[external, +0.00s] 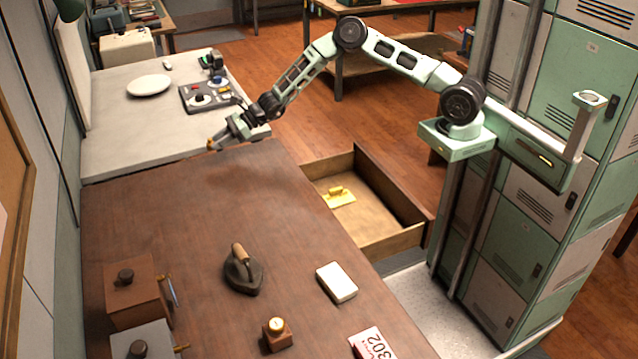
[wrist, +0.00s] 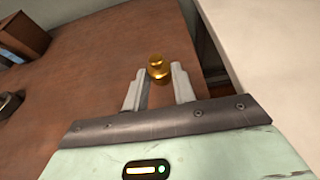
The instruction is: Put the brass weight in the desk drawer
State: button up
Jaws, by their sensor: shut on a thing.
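The brass weight (wrist: 158,70), a small gold knobbed cylinder, sits between the tips of my gripper (wrist: 158,76) in the wrist view. My gripper (external: 217,142) is shut on it at the far end of the brown desk, by the pale counter. In the external view the weight is small and mostly hidden by the fingers. I cannot tell whether it still touches the desk top. The desk drawer (external: 412,238) is pulled open on the desk's right side, with a yellow item (external: 338,197) lying inside. The rest of its floor is bare.
On the desk stand a flat iron (external: 242,270), a white box (external: 337,282), a small wooden block with a gold top (external: 277,333), a 302 card (external: 373,345) and wooden boxes (external: 135,290). The pale counter (external: 120,140) holds a plate (external: 149,85). The desk's middle is clear.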

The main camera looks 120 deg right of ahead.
aim_at(222, 162)
jog(key=shift+f+p, duration=0.5)
jog(key=shift+f, duration=2.55)
jog(key=shift+f, duration=0.15)
jog(key=o, duration=1)
jog(key=shift+o, duration=0.2)
